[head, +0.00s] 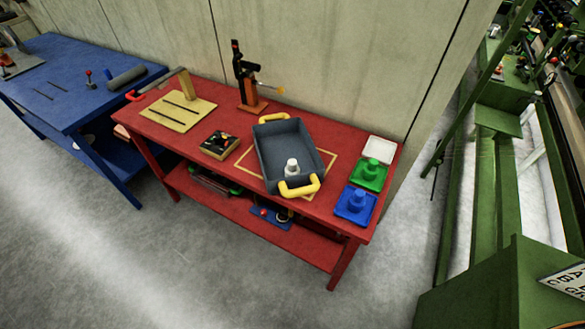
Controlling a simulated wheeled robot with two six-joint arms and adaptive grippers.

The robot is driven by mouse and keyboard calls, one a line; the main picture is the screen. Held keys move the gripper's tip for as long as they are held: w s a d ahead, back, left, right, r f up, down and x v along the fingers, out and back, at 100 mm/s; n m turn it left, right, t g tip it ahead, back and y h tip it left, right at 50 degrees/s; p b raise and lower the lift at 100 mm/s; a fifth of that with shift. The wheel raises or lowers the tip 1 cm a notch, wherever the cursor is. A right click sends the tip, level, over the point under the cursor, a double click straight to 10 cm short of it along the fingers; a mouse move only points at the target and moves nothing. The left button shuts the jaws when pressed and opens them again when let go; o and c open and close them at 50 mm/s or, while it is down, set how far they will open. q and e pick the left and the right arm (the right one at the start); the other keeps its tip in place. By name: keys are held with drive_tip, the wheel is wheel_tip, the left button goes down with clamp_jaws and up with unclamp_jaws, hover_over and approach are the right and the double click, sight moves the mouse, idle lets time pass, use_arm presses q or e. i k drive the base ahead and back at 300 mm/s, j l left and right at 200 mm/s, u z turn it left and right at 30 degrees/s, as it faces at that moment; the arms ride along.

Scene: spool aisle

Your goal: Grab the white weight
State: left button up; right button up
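The white weight (291,167) stands upright inside the grey tray (283,133), towards its front end. The tray has yellow handles at its two ends and sits on the red table (230,170). No gripper shows in the head view, so I cannot see whether either one is open or shut. A green weight (370,168) stands on a green square pad and a blue weight (358,198) on a blue square pad, right of the tray. A white square pad (379,149) behind them is bare.
A small box (220,144) and a yellowish board (178,112) lie left of the tray. An upright black tool on an orange base (252,104) stands behind. A blue table (75,80) is at left, green machinery (480,200) at right. The floor in front is clear.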

sight(291, 169)
drive_tip(key=z, duration=0.3)
drive_tip(key=i+j+z, duration=0.3)
drive_tip(key=j, duration=0.4)
drive_tip(key=j+z, duration=0.3)
drive_tip(key=j, duration=0.35)
drive_tip(key=j+z, duration=0.25)
drive_tip(key=j, duration=1)
